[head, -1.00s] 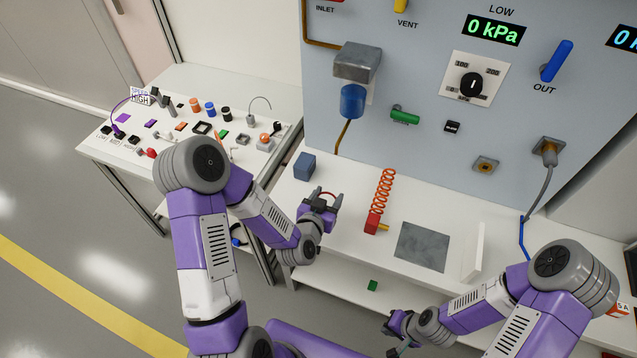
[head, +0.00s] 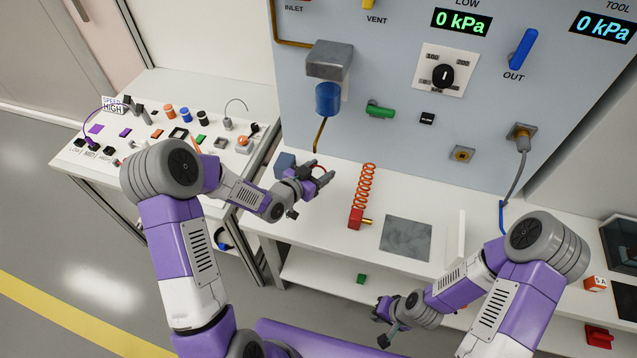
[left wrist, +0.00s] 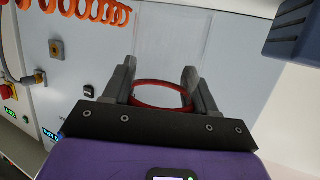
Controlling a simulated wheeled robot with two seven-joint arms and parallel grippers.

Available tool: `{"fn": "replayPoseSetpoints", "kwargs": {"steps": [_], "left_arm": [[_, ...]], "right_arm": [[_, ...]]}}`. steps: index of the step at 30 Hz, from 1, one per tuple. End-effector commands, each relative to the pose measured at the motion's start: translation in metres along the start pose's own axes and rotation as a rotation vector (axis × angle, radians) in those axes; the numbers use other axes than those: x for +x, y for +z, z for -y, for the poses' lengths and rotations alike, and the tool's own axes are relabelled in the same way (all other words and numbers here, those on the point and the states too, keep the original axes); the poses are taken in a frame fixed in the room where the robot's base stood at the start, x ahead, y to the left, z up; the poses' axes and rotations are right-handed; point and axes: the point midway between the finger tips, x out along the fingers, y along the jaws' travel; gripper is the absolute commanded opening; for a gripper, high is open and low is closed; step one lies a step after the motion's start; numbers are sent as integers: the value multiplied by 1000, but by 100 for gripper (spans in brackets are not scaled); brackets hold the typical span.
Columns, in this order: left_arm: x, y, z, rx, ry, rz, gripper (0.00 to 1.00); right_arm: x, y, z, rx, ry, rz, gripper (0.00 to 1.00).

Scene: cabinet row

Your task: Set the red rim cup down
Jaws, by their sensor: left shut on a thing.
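The red rim cup (left wrist: 160,106) is between the two fingers of my left gripper in the left wrist view; its red rim shows clearly. In the head view only a thin red arc of it shows at my left gripper (head: 322,172), which is shut on the cup over the left part of the white bench (head: 330,205). The gripper hides most of the cup, and I cannot tell whether its base touches the bench. My right gripper (head: 383,325) is low at the bench's front side, and its finger opening is unclear.
A blue block (head: 285,165) sits just left of my left gripper. A red fitting with an orange coil (head: 362,195) and a grey plate (head: 406,237) lie to the right. The gauge panel (head: 400,140) rises behind. Bare bench lies between gripper and coil.

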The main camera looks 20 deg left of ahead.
Motion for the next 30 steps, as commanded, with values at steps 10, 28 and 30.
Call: {"fn": "replayPoseSetpoints", "kwargs": {"steps": [10,28,30], "left_arm": [[12,37,0,0,0,-1,27],[13,40,0,1,-1,-2,82],[13,40,0,1,-1,-2,82]], "right_arm": [[10,0,-4,0,0,0,0],[13,0,-5,0,0,0,0],[13,0,-5,0,0,0,0]]}}
